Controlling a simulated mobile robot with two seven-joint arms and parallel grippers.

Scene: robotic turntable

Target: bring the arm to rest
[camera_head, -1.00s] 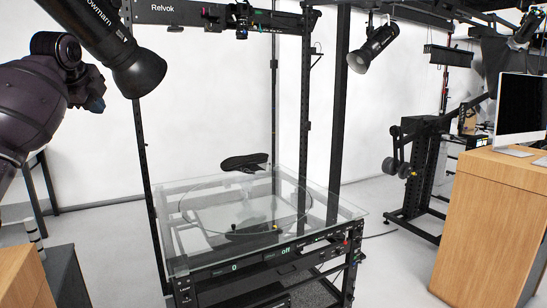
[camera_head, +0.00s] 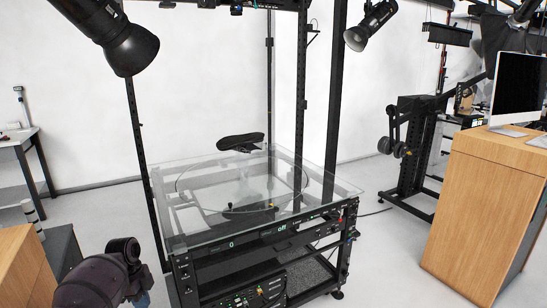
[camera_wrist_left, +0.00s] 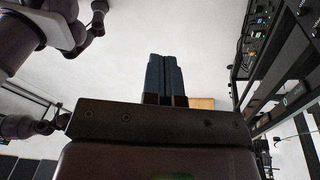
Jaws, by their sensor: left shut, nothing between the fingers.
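My left gripper (camera_wrist_left: 164,78) shows in the left wrist view with its two dark fingers together, shut and empty. A dark shoe sole (camera_head: 240,142) sits above the glass. My right gripper is not in view.
A wooden cabinet (camera_head: 490,215) with a monitor (camera_head: 519,92) stands at the right. A studio lamp (camera_head: 369,27) hangs at the top, and another (camera_head: 122,42) at the upper left. A wooden surface (camera_head: 22,265) is at the lower left. White floor lies between the rig and the cabinet.

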